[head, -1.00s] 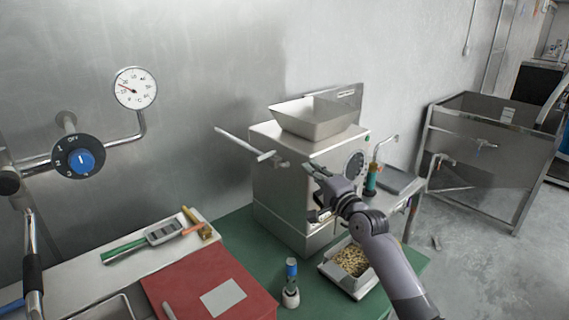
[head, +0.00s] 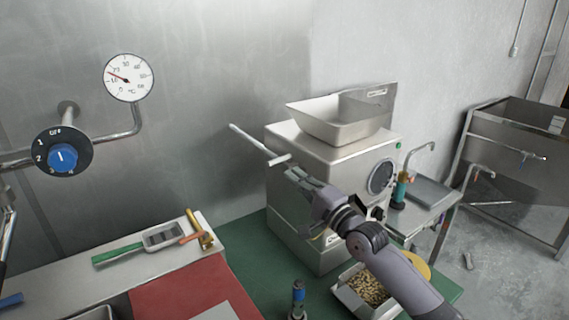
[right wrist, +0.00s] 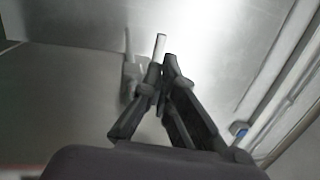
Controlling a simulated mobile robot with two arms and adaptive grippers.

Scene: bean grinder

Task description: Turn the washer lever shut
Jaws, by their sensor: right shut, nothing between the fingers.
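A light metal lever (head: 252,143), a rod with a short crossbar at its near end, sticks out on the left side of the grey machine (head: 315,217). My right gripper (head: 290,172) is in front of the machine's upper left edge, with its tips close beside the crossbar. It is shut and empty. In the right wrist view the shut fingers (right wrist: 162,72) point at the pale end of a rod (right wrist: 160,47); I cannot tell whether they touch it. My right arm hides part of the machine's front. My left gripper is not in view.
A hopper (head: 340,120) tops the machine, and a tray of beans (head: 368,287) stands in front. A dial knob (head: 62,157) and a gauge (head: 129,78) are on the left wall. A brass-ended tool (head: 201,231) lies on the counter. A sink table (head: 425,190) stands right.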

